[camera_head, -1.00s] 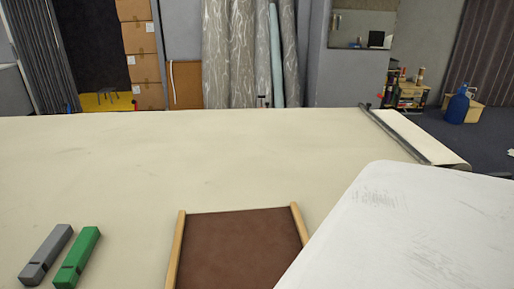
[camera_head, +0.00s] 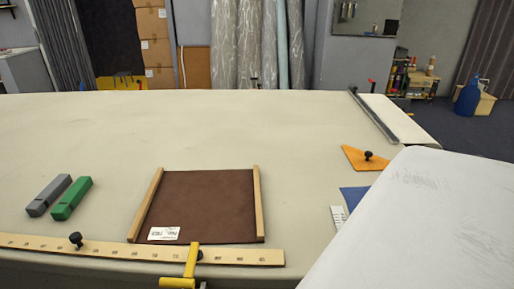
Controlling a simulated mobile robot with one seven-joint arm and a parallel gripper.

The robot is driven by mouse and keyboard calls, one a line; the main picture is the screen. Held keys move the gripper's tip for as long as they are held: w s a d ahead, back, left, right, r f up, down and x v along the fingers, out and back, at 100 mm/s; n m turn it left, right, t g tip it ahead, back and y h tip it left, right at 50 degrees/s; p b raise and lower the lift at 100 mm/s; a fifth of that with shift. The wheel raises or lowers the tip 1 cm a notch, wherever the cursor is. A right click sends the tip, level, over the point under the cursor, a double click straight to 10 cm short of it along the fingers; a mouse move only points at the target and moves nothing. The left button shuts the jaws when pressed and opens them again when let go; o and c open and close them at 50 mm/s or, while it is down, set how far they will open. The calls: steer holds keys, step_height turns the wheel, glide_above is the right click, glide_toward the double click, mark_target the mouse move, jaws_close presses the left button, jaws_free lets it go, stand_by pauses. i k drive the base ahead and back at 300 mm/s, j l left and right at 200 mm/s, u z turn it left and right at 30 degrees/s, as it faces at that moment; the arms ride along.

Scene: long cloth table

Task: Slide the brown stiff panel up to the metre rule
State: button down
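The brown stiff panel (camera_head: 205,200) lies flat on the table, between two light wooden strips along its left and right sides. A white label (camera_head: 163,234) is near its front left corner. The metre rule (camera_head: 120,247) is a long pale wooden strip with marks, along the table's front edge. The panel's front edge is very close to the rule; I cannot tell whether they touch. A black knob (camera_head: 76,239) stands on the rule, and a yellow clamp (camera_head: 191,262) is at the rule in front of the panel. My gripper is not in view.
A grey block (camera_head: 48,195) and a green block (camera_head: 72,198) lie left of the panel. An orange piece with a black knob (camera_head: 366,158) and a partly hidden blue item (camera_head: 352,198) are to the right. My white body part covers the lower right. The table behind the panel is clear.

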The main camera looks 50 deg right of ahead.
mark_target(209, 207)
steer(key=k+z, duration=0.25)
steer(key=k+l+z, duration=0.1)
steer(key=k+z, duration=0.15)
steer(key=j+z, duration=0.15)
steer(key=z, duration=1.05)
steer(key=j, duration=1)
steer(key=k+j, duration=0.15)
steer(key=j, duration=0.85)
steer(key=i+j, duration=0.1)
steer(key=i, duration=0.9)
